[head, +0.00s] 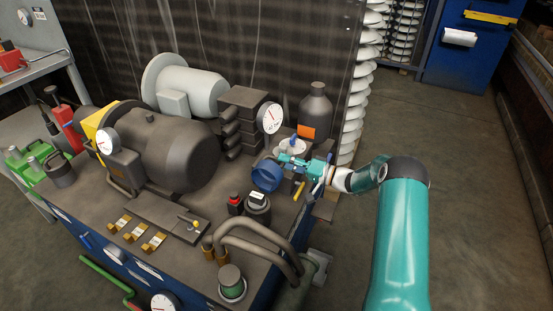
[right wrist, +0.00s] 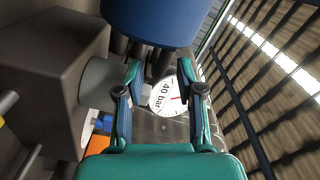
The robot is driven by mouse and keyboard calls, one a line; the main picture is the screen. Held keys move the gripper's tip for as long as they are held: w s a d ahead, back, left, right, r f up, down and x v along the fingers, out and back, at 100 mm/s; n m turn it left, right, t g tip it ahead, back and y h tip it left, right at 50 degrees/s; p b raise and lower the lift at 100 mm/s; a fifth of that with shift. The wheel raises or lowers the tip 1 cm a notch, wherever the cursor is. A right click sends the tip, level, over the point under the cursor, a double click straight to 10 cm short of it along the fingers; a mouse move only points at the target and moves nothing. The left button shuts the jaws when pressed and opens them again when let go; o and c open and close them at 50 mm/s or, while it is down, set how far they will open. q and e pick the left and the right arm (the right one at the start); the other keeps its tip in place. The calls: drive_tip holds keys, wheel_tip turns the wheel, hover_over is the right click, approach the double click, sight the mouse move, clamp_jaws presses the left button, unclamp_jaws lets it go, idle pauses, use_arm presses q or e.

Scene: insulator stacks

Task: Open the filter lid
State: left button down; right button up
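A blue round cap-like part (head: 265,175), which looks like the filter lid, is tilted near the right edge of the bench, in the head view. My right gripper (head: 286,159) is just right of and above it. In the right wrist view a blue cylinder (right wrist: 150,20), apparently the same part, fills the top, beyond the fingertips. The two fingers (right wrist: 160,70) stand apart with a gap between them; I see nothing clamped. I cannot tell whether a finger touches the blue part. My left gripper is not in view.
A white gauge (head: 270,117) stands close behind; a 40 bar dial (right wrist: 169,97) shows beyond the fingers. A white dish (head: 290,147), a dark bottle (head: 315,110) and curved pipes (head: 258,240) crowd the bench. The floor at right (head: 470,190) is clear.

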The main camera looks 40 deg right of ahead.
drive_tip(key=v, duration=0.7)
drive_tip(key=shift+s, duration=0.15)
